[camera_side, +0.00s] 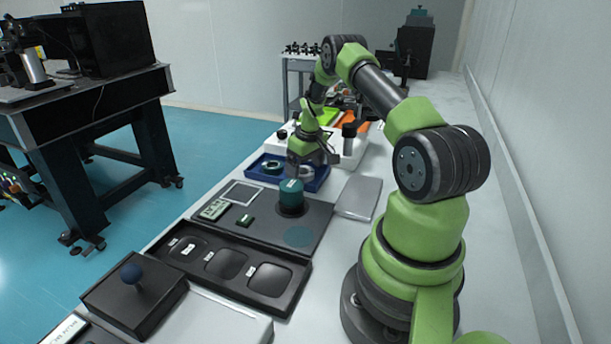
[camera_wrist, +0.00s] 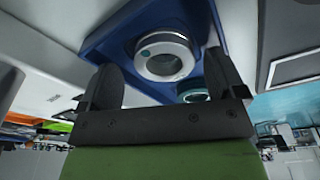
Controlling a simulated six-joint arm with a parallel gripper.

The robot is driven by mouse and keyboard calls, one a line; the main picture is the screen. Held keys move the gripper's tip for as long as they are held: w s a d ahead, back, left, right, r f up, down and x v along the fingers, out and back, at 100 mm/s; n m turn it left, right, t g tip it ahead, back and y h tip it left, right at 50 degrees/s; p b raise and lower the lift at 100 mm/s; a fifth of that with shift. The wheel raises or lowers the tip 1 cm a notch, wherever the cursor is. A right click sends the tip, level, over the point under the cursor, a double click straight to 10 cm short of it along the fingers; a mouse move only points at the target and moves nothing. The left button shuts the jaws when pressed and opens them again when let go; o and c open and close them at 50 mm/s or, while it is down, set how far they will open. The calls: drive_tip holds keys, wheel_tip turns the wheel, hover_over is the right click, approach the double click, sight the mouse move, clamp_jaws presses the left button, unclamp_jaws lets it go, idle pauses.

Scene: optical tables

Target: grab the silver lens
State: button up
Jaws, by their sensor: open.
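The silver lens (camera_wrist: 166,57) is a round ring with a glass centre. In the wrist view it sits in a blue tray (camera_wrist: 105,38), between and beyond my two fingers. My gripper (camera_wrist: 170,75) is open, with one dark finger on each side of the lens in that picture. Whether the fingers touch the lens I cannot tell. In the side view my gripper (camera_side: 302,172) is low over the blue tray (camera_side: 316,185), and the silver lens (camera_side: 306,171) shows partly below it. A dark teal ring lens (camera_side: 272,167) lies in the same tray, also partly visible in the wrist view (camera_wrist: 192,96).
A teal cylinder (camera_side: 291,193) stands on a dark board (camera_side: 268,226) in front of the tray. A grey flat plate (camera_side: 358,197) lies to the right. White blocks with a dark post (camera_side: 349,138) stand behind. A black compartment tray (camera_side: 290,305) lies nearer the camera.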

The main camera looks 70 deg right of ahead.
drive_tip(key=shift+s+a+f, duration=0.3)
drive_tip(key=shift+a+f, duration=0.3)
drive_tip(key=c, duration=1)
drive_tip(key=shift+d, duration=0.1)
